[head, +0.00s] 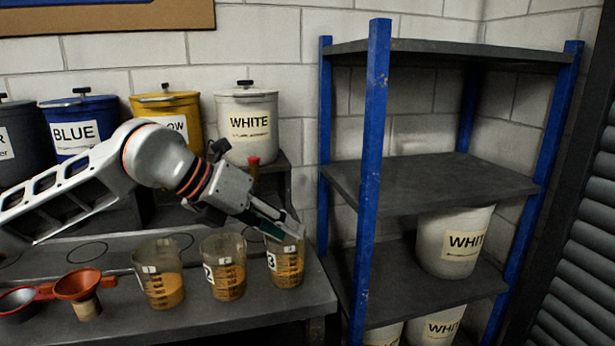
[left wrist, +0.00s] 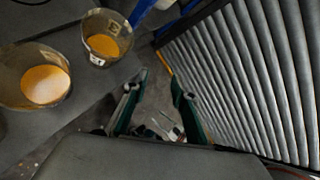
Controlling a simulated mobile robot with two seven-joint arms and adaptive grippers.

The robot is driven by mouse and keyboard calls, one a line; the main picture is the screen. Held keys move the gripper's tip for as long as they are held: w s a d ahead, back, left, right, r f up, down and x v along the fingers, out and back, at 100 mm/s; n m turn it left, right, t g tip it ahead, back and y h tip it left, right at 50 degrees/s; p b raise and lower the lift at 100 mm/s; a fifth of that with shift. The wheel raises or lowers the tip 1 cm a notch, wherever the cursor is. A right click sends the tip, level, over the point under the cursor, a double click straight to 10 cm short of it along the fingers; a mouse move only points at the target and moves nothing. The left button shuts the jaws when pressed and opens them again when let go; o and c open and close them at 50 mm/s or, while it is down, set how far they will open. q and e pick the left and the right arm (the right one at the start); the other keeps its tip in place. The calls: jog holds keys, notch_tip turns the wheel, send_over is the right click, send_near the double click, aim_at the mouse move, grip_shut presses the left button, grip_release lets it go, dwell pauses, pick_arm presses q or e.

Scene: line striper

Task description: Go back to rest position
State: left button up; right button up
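My left gripper (head: 284,226) reaches in from the left in the head view, with its fingertips in front of the upper part of the rightmost beaker (head: 286,268). In the left wrist view its two fingers (left wrist: 157,98) stand apart with nothing between them, so it is open and empty. The middle beaker (head: 226,280) and left beaker (head: 160,285) stand upright on the bench. All three hold orange-yellow contents. Two beakers also show in the left wrist view, a nearer one (left wrist: 35,78) and a farther one (left wrist: 104,45), both left of the fingers. My right gripper is not in view.
Blue (head: 82,125), yellow (head: 170,112) and white (head: 247,122) buckets stand behind. A blue-posted shelf (head: 430,185) with white buckets stands right of the bench, and a grey shutter (head: 585,245) lies beyond.

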pick_arm(q)
jog(key=s+d+f+n+g+h, duration=0.25)
jog(key=s+d+g+h, duration=0.25)
jog(key=s+d+h, duration=0.5)
jog(key=w+a+f+n+t+y, duration=0.1)
jog(key=a+f+n+t+y, duration=0.1)
jog(key=a+f+n+t, duration=0.35)
jog(key=w+a+f+n+t+y+p, duration=0.1)
jog(key=w+a+f+n+t+y, duration=0.15)
jog(key=f+n+t, duration=0.65)
jog(key=w+a+f+n+t+y, duration=0.1)
jog(key=a+f+n+t+y, duration=0.3)
jog(key=n, duration=0.7)
jog(key=s+a+f+n+g+y, duration=0.2)
jog(key=s+f, duration=0.4)
jog(key=f, duration=0.3)
jog(key=s+a+f+n+g+y, duration=0.3)
jog(key=s+a+f, duration=0.4)
jog(key=f, duration=0.3)
jog(key=s+a+f+n+g+y, duration=0.2)
jog(key=s+a+f+n, duration=0.1)
jog(key=s+f, duration=0.4)
notch_tip(320, 180, down, 3)
jog(key=shift+a+r+n+g+p, duration=0.1)
jog(key=shift+a+n+g+p, duration=0.25)
jog(key=shift+a, duration=0.35)
